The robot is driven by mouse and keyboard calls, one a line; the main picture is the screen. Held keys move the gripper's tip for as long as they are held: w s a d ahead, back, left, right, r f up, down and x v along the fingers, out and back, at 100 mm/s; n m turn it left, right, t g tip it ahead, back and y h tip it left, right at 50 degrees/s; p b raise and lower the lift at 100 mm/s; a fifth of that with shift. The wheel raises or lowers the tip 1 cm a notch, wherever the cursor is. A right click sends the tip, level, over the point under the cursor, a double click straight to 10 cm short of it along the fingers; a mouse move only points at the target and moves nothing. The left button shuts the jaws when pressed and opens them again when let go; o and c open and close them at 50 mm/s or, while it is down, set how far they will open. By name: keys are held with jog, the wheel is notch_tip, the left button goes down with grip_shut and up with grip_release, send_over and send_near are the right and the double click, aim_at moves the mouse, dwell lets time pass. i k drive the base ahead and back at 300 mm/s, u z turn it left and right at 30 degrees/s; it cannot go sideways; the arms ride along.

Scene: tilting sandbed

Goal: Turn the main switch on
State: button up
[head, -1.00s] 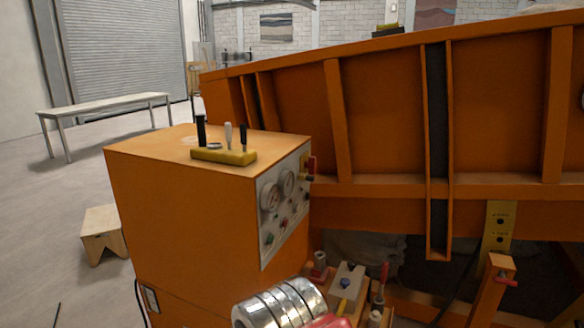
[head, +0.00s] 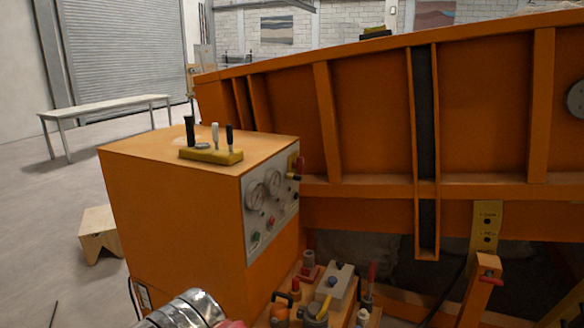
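An orange control cabinet (head: 175,215) stands left of centre in the head view. Its right face carries a grey panel (head: 270,215) with two round gauges and several small coloured knobs or buttons. A small grey switch-like plate (head: 142,294) shows low on the cabinet's left face. I cannot tell which of these is the main switch or how it is set. Part of my silver arm shows at the bottom edge, in front of the cabinet. My gripper is not in view.
A yellow block with three levers (head: 211,154) stands on the cabinet. The large orange sandbed (head: 375,125) fills the right. Several tools and fittings crowd a low surface (head: 320,290) right of the cabinet. A wooden stool (head: 101,236) stands left; the floor there is mostly clear.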

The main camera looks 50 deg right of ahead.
aim_at(298, 164)
jog(key=u, duration=0.05)
jog(key=k, duration=1.5)
jog(key=z, duration=1.5)
jog(key=i, duration=1)
jog(key=z, duration=0.05)
